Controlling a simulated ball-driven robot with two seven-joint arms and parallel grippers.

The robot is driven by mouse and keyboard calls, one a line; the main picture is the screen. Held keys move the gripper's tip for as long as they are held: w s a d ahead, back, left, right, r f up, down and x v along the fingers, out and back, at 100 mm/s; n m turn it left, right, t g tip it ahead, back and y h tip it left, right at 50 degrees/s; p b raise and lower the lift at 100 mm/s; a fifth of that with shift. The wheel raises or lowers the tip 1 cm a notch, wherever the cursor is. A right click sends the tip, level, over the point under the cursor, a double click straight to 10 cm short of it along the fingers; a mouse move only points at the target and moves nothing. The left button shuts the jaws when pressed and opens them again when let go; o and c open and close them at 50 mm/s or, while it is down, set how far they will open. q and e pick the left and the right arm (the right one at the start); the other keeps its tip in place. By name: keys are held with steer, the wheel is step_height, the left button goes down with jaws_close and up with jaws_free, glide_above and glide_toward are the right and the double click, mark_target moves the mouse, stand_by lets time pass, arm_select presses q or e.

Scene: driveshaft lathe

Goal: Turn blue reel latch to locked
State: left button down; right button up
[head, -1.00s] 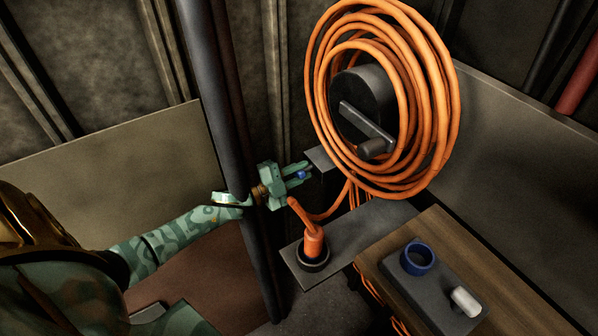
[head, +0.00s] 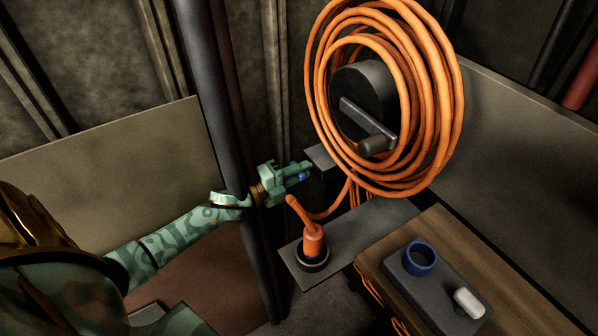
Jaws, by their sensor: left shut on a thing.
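The blue reel latch (head: 303,177) shows as a small blue patch between the fingers of my left gripper (head: 299,173). My left gripper is shut on it, and the fingers hide most of it. The latch sits at the left end of a dark grey plate (head: 319,157) beside the reel. The reel (head: 365,95) has a black hub with a crank handle and carries coils of orange hose (head: 440,100). My right gripper is not in view.
An orange plug (head: 313,240) stands in a black socket on a grey shelf (head: 345,243) below the gripper. A wooden crate top (head: 450,240) at the right holds a dark tray with a blue ring (head: 420,258) and a white cylinder (head: 469,302). A dark vertical pipe (head: 215,100) stands behind my left arm.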

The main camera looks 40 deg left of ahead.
arm_select(q)
steer(key=shift+f, duration=0.15)
steer(key=c, duration=1.3)
jaws_free()
steer(key=shift+s, duration=0.1)
steer(key=p+v, duration=0.2)
steer(key=v, duration=1.4)
steer(key=shift+s+p, duration=0.15)
steer(key=shift+p, duration=0.15)
